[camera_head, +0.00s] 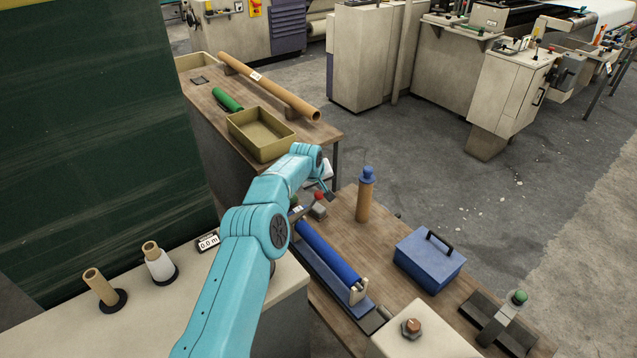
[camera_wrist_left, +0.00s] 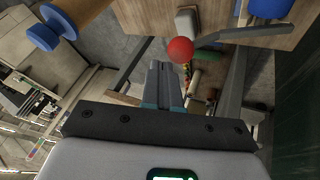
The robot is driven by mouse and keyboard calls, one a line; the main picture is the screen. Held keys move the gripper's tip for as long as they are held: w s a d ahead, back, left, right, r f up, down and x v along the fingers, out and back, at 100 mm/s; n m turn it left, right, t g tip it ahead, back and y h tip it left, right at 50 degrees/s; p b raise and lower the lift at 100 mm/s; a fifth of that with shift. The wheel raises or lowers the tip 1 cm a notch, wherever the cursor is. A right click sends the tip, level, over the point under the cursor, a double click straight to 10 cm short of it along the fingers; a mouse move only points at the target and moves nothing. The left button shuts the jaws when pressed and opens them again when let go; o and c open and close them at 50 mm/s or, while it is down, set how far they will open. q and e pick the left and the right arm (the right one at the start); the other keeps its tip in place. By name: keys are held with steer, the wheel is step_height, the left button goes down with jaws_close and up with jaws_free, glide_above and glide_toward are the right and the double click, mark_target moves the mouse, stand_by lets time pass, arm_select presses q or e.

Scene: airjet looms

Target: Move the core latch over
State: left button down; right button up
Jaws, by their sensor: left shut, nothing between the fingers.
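A lever with a red ball knob (camera_head: 319,196), which looks like the core latch, stands at the far end of the cradle (camera_head: 358,294) with the blue roll (camera_head: 328,252). Its red knob also shows in the left wrist view (camera_wrist_left: 180,50), beside a pale block (camera_wrist_left: 187,20). My left gripper (camera_head: 328,192) is shut and empty, close to the red knob. In the left wrist view its closed fingers (camera_wrist_left: 163,72) point just left of the knob; I cannot tell if they touch. The arm hides part of the lever. My right gripper is out of view.
On the wooden bench stand a brown tube with a blue top (camera_head: 366,195), a blue box (camera_head: 429,261) and a green-knobbed fixture (camera_head: 519,298). A tan tray (camera_head: 262,133) sits on the table behind. Cores (camera_head: 157,261) stand on the left counter.

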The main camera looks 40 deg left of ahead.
arm_select(q)
steer(key=shift+w+f, duration=0.1)
steer(key=shift+w, duration=0.05)
stand_by(0.3)
steer(key=shift+s+r, duration=0.35)
steer(key=shift+r, duration=0.3)
steer(key=b+v, duration=0.3)
steer(key=v, duration=1.2)
steer(key=n+t+h+p, duration=0.1)
steer(key=n+t+h, duration=0.3)
steer(key=n, duration=0.1)
glide_toward(316, 196)
steer(key=p+x, duration=0.4)
steer(key=x, duration=0.2)
steer(key=shift+w+d+f, duration=0.1)
steer(key=shift+w+f, duration=0.05)
steer(key=shift+w, duration=0.2)
